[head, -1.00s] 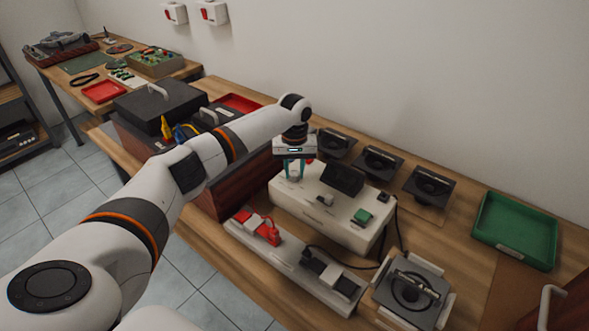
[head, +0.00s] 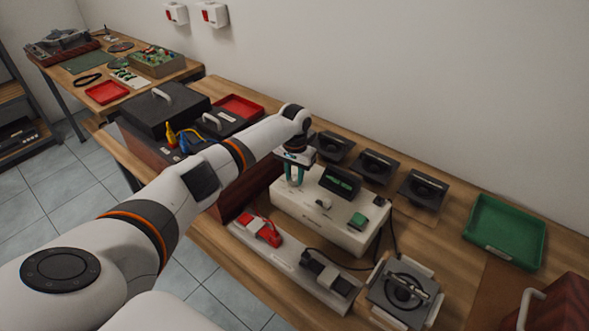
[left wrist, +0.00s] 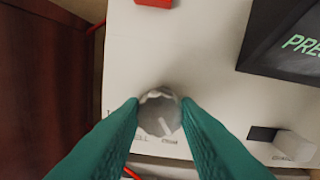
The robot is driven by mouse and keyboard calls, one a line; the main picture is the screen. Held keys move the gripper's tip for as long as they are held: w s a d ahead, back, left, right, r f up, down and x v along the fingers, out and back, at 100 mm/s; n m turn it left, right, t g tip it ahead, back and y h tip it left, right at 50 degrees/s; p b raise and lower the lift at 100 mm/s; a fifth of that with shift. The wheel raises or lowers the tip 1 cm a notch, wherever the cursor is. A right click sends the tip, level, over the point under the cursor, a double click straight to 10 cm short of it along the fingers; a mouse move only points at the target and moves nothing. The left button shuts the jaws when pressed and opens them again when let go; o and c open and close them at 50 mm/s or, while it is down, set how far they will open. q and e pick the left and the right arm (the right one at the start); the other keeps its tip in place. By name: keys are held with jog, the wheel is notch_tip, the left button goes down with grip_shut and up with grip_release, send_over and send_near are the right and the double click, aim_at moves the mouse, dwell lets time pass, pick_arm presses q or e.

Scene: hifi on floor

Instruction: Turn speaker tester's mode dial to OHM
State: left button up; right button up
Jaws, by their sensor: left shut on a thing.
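The speaker tester (head: 330,222) is a cream box on the bench in the head view. Its dark display (head: 340,181) shows green text, partly readable as "PRES" in the left wrist view (left wrist: 293,45). The mode dial (left wrist: 160,112) is a grey round knob with a white pointer line toward the bottom of the picture, slightly right. My left gripper (head: 294,183) has its teal fingers on either side of the dial, shut on it. My right gripper is not in view.
A red part (left wrist: 155,3) lies beyond the dial. The tester's top also carries a grey switch (head: 323,203) and a green button (head: 357,219). Several speakers (head: 375,166) stand behind, a fixture strip (head: 292,266) in front, and a green tray (head: 504,232) at right.

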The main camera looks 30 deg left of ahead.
aim_at(295, 177)
pick_arm(q)
jog(key=shift+m+p, duration=0.4)
jog(key=shift+m, duration=0.7)
jog(key=o, duration=1)
jog(key=shift+r, duration=0.1)
notch_tip(295, 177, up, 12)
jog(key=shift+f+b, duration=0.1)
jog(key=shift+b, duration=0.6)
